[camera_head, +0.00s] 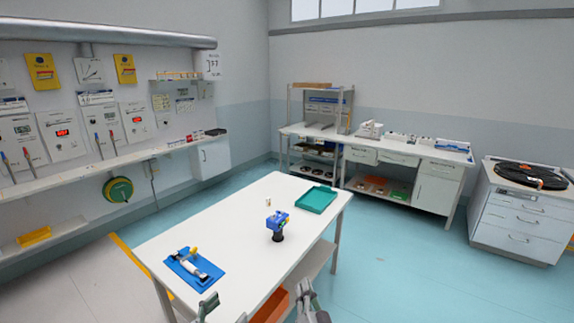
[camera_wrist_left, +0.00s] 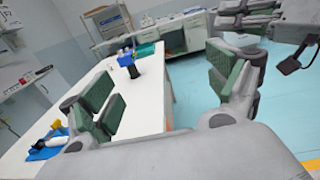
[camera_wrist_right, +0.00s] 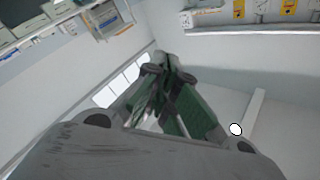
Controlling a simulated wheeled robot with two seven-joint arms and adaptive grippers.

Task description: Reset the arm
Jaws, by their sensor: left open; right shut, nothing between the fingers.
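A small blue device (camera_head: 277,221) on a black base stands upright on the white table (camera_head: 236,232); it also shows in the left wrist view (camera_wrist_left: 127,58). A blue mat (camera_head: 183,269) with a white cylindrical item (camera_head: 194,264) on it lies at the table's left end. My left gripper (camera_wrist_left: 165,98) is open and empty, near the table's front edge, apart from the device. In the head view only part of it shows at the bottom. My right gripper (camera_head: 305,287) is shut and empty at the bottom centre; its fingers meet in the right wrist view (camera_wrist_right: 163,72).
A teal tray (camera_head: 316,200) and a tiny tan piece (camera_head: 268,202) are on the table. An orange bin (camera_head: 268,308) sits below. Wall panels and a long shelf (camera_head: 110,158) are left. A workbench (camera_head: 400,154) and drawer cabinet (camera_head: 520,222) stand behind. Floor at right is clear.

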